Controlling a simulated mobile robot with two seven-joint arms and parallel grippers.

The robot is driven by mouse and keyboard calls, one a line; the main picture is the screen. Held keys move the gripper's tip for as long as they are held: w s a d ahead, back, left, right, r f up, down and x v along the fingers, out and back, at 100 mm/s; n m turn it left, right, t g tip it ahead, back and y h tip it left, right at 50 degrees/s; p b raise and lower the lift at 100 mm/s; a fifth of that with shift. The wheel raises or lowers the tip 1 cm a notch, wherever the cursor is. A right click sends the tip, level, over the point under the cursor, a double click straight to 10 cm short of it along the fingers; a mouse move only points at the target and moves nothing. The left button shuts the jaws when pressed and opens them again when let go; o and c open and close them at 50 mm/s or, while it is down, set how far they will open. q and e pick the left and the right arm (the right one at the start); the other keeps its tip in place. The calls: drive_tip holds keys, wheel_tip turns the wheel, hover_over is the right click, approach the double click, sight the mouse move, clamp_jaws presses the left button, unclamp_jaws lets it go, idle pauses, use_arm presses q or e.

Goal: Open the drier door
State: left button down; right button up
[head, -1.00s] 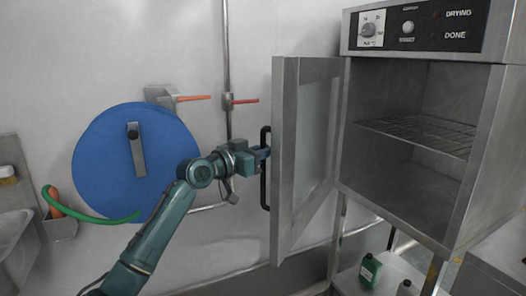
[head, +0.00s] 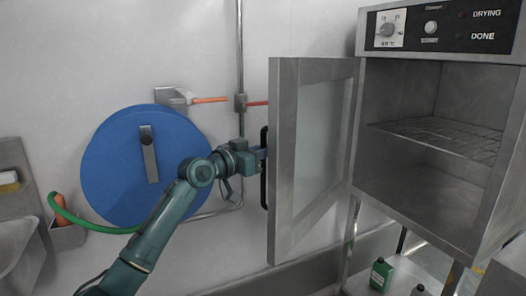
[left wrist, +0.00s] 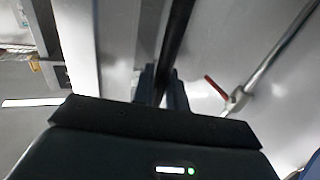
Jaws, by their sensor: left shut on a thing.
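The drier (head: 445,215) stands at the right with its door (head: 283,165) swung wide open to the left. Its inside shows a wire rack (head: 440,136). A black vertical handle (head: 264,188) is on the door's outer face, partly hidden by the door edge. My left gripper (head: 261,154) is shut on the handle; the left wrist view also shows the dark handle bar (left wrist: 176,40) between the fingers (left wrist: 160,88). My right gripper is in neither view.
A blue hose reel (head: 115,170) with a green hose is on the wall behind my left arm. Pipes with red valve levers (head: 210,100) run beside it. Green bottles (head: 381,274) stand below the drier. A sink (head: 15,250) is at the far left.

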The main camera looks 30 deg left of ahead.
use_arm(q)
drive_tip(key=c, duration=1.8)
unclamp_jaws()
drive_tip(key=shift+o, duration=0.2)
drive_tip(key=b+v, duration=0.2)
drive_tip(key=v, duration=1.1)
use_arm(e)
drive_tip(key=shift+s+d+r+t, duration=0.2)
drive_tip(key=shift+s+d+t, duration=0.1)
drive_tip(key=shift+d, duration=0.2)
use_arm(q)
drive_tip(key=shift+s, duration=0.1)
